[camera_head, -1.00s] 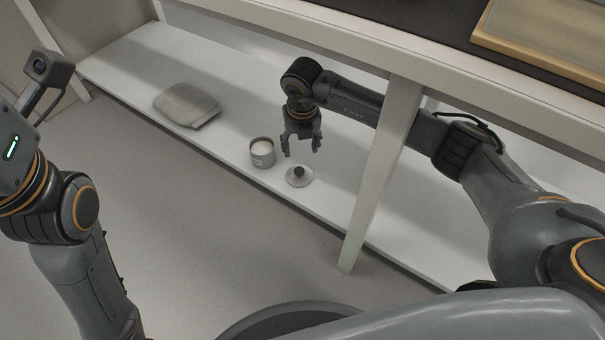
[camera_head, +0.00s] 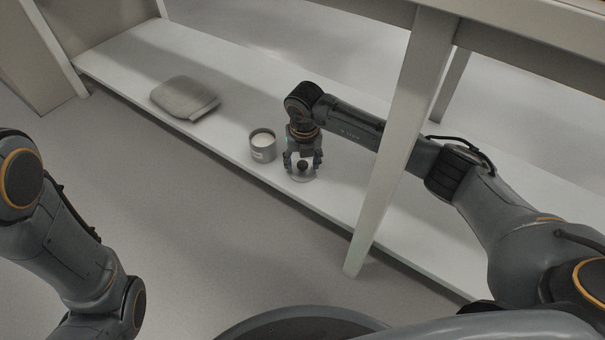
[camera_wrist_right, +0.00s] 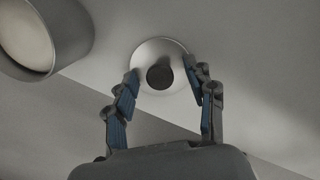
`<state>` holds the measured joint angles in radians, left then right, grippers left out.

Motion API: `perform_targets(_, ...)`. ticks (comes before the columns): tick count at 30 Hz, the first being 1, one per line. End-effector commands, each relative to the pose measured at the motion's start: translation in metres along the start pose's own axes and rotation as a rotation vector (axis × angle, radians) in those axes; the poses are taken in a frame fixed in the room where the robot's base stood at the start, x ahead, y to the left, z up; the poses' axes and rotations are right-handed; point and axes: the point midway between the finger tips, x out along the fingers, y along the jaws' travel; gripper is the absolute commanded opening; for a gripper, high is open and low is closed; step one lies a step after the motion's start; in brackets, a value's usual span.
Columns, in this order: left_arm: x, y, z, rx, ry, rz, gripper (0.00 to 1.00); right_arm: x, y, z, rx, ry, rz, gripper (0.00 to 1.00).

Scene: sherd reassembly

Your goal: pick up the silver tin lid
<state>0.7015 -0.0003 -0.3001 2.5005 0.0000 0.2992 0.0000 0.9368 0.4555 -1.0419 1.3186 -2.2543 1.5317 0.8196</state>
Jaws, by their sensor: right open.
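The silver tin lid (camera_head: 302,176) is a small round disc with a dark knob, lying on the low white shelf (camera_head: 225,128) near its front edge. In the right wrist view the lid (camera_wrist_right: 147,80) lies with its knob between and slightly beyond the fingertips. My right gripper (camera_head: 303,167) is above the lid with its fingers open on either side of the knob; it also shows in the right wrist view (camera_wrist_right: 162,77). Whether the fingers touch the lid cannot be told. Only part of my left arm shows at the left; its gripper is out of view.
A grey tin with pale contents (camera_head: 262,147) stands close to the left of my right gripper. A folded grey cloth (camera_head: 185,97) lies farther left on the shelf. A white table leg (camera_head: 385,190) stands right of the gripper, in front of my right arm.

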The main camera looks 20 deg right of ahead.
Motion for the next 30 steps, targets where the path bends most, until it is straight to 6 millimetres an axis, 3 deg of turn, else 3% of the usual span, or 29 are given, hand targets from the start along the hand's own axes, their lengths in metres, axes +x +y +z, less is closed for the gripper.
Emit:
perform_targets(7, 0.000, 0.000, 0.000, 0.000, 0.000, 0.000, 0.40, 0.000, 0.000, 0.000, 0.000, -0.001, 0.000, 0.53)
perform_targets(15, 0.000, 0.000, 0.000, 0.000, 0.001, 0.001, 0.40, 0.000, 0.000, 0.000, 0.000, 0.000, 0.000, 0.01)
perform_targets(23, 0.002, 0.000, 0.000, 0.000, 0.001, 0.001, 0.40, -0.002, 0.000, 0.001, 0.000, -0.001, 0.000, 0.00)
perform_targets(30, 0.028, -0.005, 0.009, 0.000, 0.004, 0.001, 0.40, -0.041, -0.001, 0.006, 0.000, -0.003, 0.000, 0.00)
